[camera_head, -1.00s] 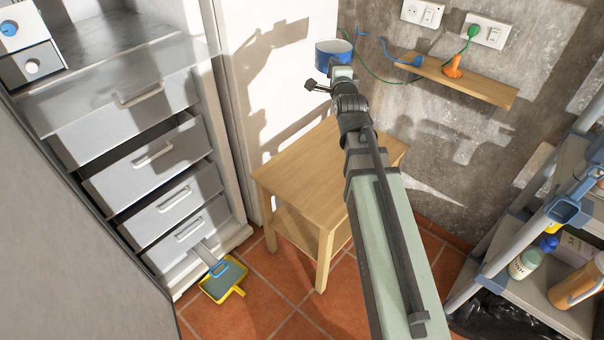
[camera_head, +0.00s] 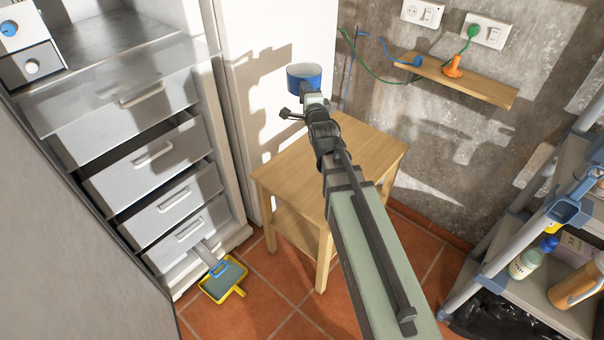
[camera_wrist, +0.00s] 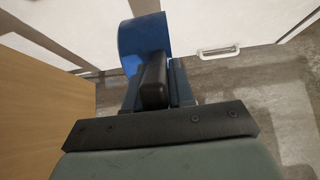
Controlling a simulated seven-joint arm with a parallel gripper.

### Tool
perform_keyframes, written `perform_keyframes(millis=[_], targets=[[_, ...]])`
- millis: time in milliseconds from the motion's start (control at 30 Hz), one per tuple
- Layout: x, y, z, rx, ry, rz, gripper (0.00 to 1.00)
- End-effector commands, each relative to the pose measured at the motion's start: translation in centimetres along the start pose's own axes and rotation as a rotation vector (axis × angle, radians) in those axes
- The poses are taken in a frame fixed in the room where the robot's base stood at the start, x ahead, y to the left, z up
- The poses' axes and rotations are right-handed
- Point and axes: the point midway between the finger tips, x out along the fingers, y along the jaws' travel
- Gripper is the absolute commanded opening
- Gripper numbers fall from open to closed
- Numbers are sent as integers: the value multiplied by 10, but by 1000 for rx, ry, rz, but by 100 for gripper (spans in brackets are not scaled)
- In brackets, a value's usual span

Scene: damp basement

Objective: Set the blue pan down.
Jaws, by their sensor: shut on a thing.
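The blue pan (camera_head: 304,78) is held up at the far end of my arm, in front of the white panel and beyond the wooden table's back edge in the picture. My gripper (camera_head: 314,98) is shut on it. In the wrist view the blue pan (camera_wrist: 143,42) stands just past the dark fingers of my gripper (camera_wrist: 165,75). The part of the pan between the fingers is mostly hidden.
A small wooden table (camera_head: 290,172) with a bare top stands below my arm. A wall shelf (camera_head: 485,85) holds an orange item. A grey rack (camera_head: 480,268) with bottles is at right. A yellow dustpan (camera_head: 222,280) lies on the floor.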

Motion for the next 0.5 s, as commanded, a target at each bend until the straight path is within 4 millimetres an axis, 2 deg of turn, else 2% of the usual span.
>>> perform_keyframes(millis=[500], targets=[[-4,48,39,1,-51,-1,0]])
